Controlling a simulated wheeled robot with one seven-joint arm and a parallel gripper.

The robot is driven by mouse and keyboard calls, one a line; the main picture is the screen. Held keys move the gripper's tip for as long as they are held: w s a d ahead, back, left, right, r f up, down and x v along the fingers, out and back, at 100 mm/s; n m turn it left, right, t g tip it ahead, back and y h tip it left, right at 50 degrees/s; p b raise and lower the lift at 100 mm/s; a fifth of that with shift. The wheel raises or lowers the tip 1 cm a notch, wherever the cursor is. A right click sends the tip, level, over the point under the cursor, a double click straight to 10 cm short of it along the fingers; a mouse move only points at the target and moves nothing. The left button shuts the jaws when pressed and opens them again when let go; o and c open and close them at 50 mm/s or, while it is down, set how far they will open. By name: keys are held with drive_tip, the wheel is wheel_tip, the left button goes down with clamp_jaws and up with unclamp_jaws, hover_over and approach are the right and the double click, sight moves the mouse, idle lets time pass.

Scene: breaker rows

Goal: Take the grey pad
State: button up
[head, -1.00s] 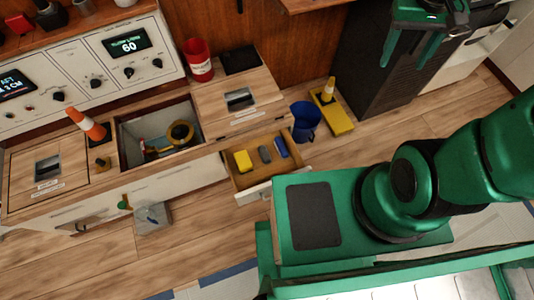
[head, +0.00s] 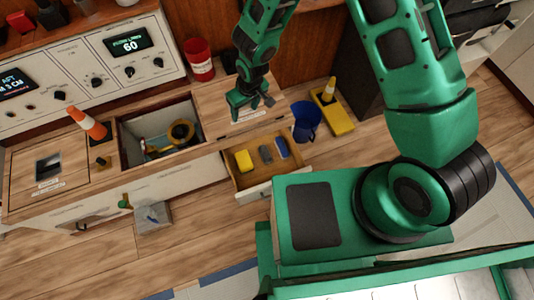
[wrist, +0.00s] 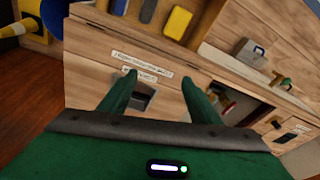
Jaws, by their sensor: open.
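The grey pad (head: 265,154) lies in an open wooden drawer (head: 262,179), between a yellow block (head: 244,160) and a blue block (head: 282,148). In the wrist view the grey pad (wrist: 148,11) shows at the top edge, partly cut off, beside the yellow block (wrist: 177,22). My gripper (head: 254,107) is open and empty. It is over the wooden counter lid behind the drawer, apart from the pad. Its two fingers (wrist: 158,82) point towards the labelled lid in the wrist view.
A blue bin (head: 306,121) stands right of the drawer, with a yellow cone base (head: 338,114) beyond it. Left of my gripper is an open compartment (head: 125,152) holding a yellow ring. A red cup (head: 199,60) stands behind.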

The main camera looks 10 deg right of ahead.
drive_tip(key=s+a+f+y, duration=0.1)
drive_tip(key=s+a+f, duration=0.65)
drive_tip(key=f, duration=0.25)
drive_tip(key=w+d+f+m, duration=0.1)
drive_tip(key=d+f, duration=0.2)
drive_tip(key=d, duration=0.1)
drive_tip(key=w+d+f+m+h, duration=0.1)
drive_tip(key=d+f, duration=0.3)
drive_tip(key=d, duration=0.1)
drive_tip(key=w+d+f+m+h, duration=0.1)
drive_tip(key=d+f, duration=0.2)
drive_tip(key=d, duration=0.2)
drive_tip(key=shift+w+d+f, duration=0.15)
drive_tip(key=shift+w+f, duration=0.15)
drive_tip(key=shift+f, duration=0.05)
hover_over(265, 152)
wheel_tip(265, 152, down, 4)
drive_tip(key=shift+s+f, duration=0.1)
drive_tip(key=shift+s, duration=0.05)
drive_tip(key=shift+w+f, duration=0.2)
drive_tip(key=shift+f, duration=2.75)
drive_tip(key=shift+c, duration=0.6)
drive_tip(key=c, duration=1)
